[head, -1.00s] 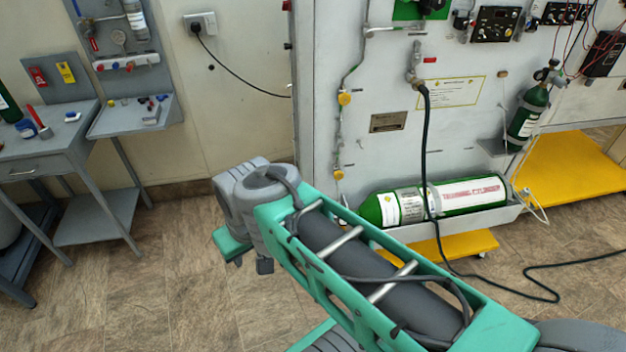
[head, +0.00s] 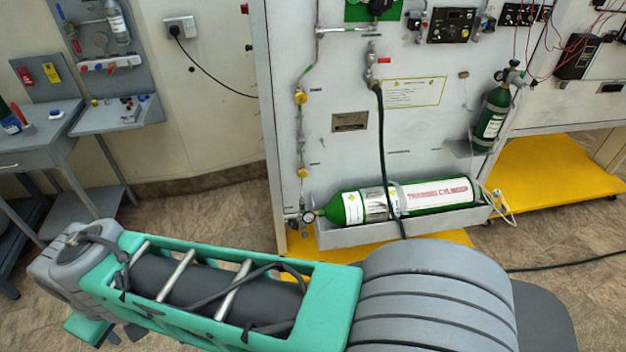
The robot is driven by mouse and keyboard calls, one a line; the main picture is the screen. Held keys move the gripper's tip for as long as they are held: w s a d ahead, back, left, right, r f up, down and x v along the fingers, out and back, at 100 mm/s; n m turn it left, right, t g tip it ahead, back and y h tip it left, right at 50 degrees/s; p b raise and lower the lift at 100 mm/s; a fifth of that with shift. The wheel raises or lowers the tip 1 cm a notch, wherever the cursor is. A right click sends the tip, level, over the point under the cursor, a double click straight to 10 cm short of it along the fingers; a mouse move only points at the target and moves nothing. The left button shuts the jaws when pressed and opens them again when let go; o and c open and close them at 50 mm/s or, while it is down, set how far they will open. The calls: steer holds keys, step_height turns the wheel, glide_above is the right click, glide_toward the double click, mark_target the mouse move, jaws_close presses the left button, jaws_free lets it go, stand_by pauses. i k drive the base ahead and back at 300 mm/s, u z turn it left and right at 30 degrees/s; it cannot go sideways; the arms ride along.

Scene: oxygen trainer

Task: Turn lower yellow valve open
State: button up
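The lower yellow valve (head: 302,173) is a small yellow knob on the thin vertical pipe near the left edge of the white panel (head: 420,112). The upper yellow valve (head: 300,97) sits above it on the same pipe. Both are in plain sight in the head view, and nothing touches them. Whether the lower valve is open or closed cannot be told at this size. My green and grey arm crosses the lower left foreground, below and left of the valve.
A green training cylinder (head: 432,196) lies in a grey tray (head: 345,238) below the valves, with a gauge (head: 308,217) at its left end. A dark hose (head: 383,150) hangs before the panel. A grey workbench (head: 60,128) stands at left. Yellow platforms (head: 550,173) stick out below.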

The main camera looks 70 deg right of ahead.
mark_target(303, 173)
steer(key=k, duration=0.7)
steer(key=z, duration=0.95)
steer(key=i, duration=0.5)
steer(key=u, duration=0.05)
